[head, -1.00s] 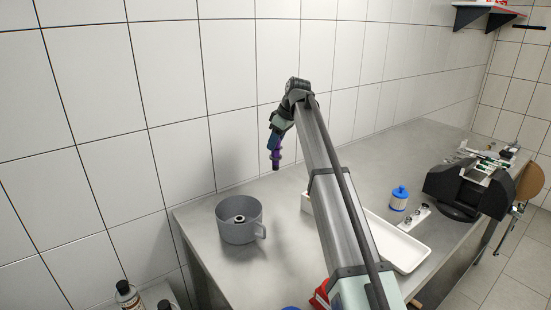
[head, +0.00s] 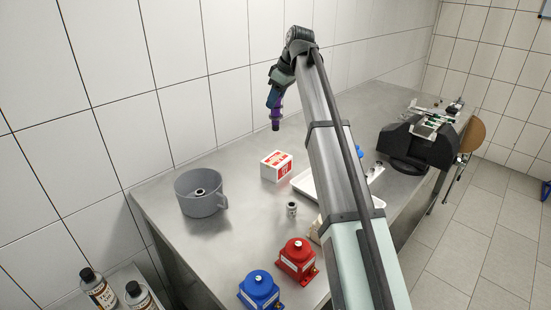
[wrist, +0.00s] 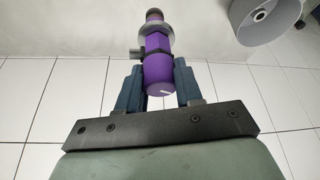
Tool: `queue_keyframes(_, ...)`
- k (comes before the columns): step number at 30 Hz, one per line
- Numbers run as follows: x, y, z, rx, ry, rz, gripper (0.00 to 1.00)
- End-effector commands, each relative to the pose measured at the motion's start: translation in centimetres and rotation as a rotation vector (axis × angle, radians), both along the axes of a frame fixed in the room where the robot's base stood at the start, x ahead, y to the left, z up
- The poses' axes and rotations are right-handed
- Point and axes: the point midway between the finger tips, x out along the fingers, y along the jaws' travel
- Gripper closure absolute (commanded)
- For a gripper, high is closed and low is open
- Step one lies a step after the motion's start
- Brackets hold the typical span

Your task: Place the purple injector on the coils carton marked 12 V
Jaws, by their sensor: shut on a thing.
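The purple injector (head: 276,119) hangs below my gripper (head: 275,98), high above the bench and near the back wall. In the wrist view the injector (wrist: 157,72) is clasped between both fingers of my gripper (wrist: 158,82), its metal collar and dark tip pointing away from the palm. A red and white carton (head: 277,166) stands on the bench, below and apart from the injector. Its print is too small to read, so I cannot tell whether it says 12 V. Its top looks bare.
A grey pot (head: 200,193) stands left of the carton. A small metal part (head: 292,209), a red unit (head: 297,260) and a blue unit (head: 260,289) are nearer. A white tray (head: 305,184) lies partly behind my arm. A black machine (head: 415,145) stands right.

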Motion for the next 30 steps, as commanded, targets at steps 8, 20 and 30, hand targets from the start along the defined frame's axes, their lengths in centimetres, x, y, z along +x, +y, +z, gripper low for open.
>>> queue_keyframes(8, -1.4, 0.0, -1.8, 0.0, 0.018, -0.017, 1.0)
queue_keyframes(20, -1.3, 0.0, -6.9, 0.0, 0.018, -0.017, 1.0)
queue_keyframes(30, -1.4, 0.0, -10.4, 0.0, 0.018, -0.016, 1.0)
